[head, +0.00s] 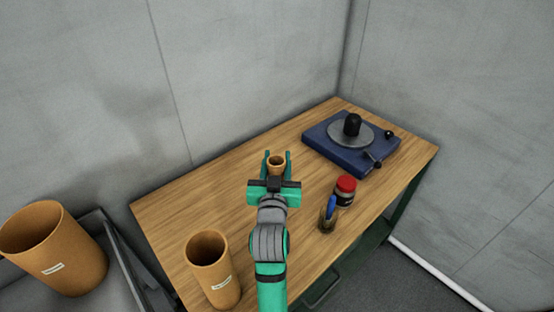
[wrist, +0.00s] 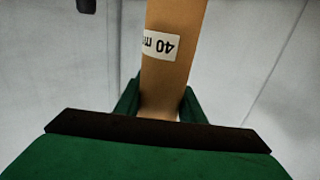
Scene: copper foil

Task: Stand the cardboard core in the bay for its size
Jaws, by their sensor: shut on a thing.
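The cardboard core (head: 276,161) is a small brown tube, open at the top, seen between my fingers in the head view. In the wrist view the core (wrist: 172,80) carries a white label that reads "40 m" upside down, the rest cut off. My gripper (head: 277,158) is shut on the core, with green fingers on either side of it. The core's lower part is hidden by my gripper in the head view, so I cannot tell its height above the table. No marked bay is clearly visible.
A larger labelled brown tube (head: 213,270) stands at the wooden table's (head: 165,212) near left; a still larger one (head: 58,250) stands in a grey tray (head: 118,262). A blue turntable device (head: 345,155), a red-lidded jar (head: 345,190) and a cup with a blue item (head: 328,217) are right.

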